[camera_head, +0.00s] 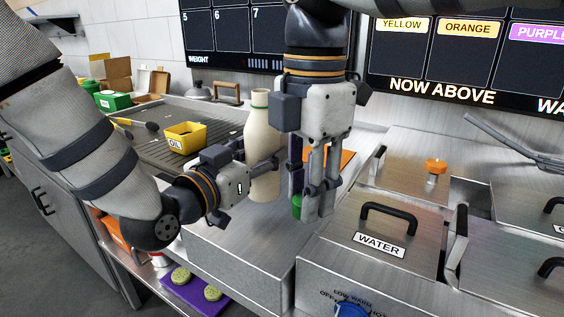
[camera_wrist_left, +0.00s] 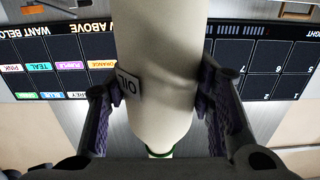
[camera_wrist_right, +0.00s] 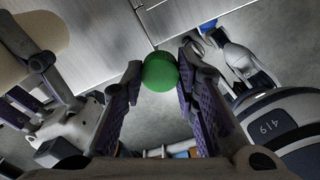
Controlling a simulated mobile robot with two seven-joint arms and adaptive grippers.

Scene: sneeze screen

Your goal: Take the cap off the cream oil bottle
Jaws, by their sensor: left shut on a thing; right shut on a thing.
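The cream oil bottle (camera_head: 261,135) stands upright over the steel counter; its green neck ring shows and no cap sits on its top. My left gripper (camera_head: 250,180) is shut on the bottle's body from the left. In the left wrist view the bottle (camera_wrist_left: 160,45) fills the space between the fingers, with an OIL label. My right gripper (camera_head: 312,205) points down just right of the bottle, shut on the green cap (camera_wrist_right: 160,72). The cap (camera_head: 297,206) is apart from the bottle and lower than its mouth. I cannot tell whether the bottle's base touches the counter.
A yellow OIL bin (camera_head: 185,138) sits on the ribbed griddle to the left. The lidded WATER well (camera_head: 385,226) is at the right, with an orange knob (camera_head: 436,166) behind it. A purple board (camera_head: 194,289) with green rounds lies on the lower shelf.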

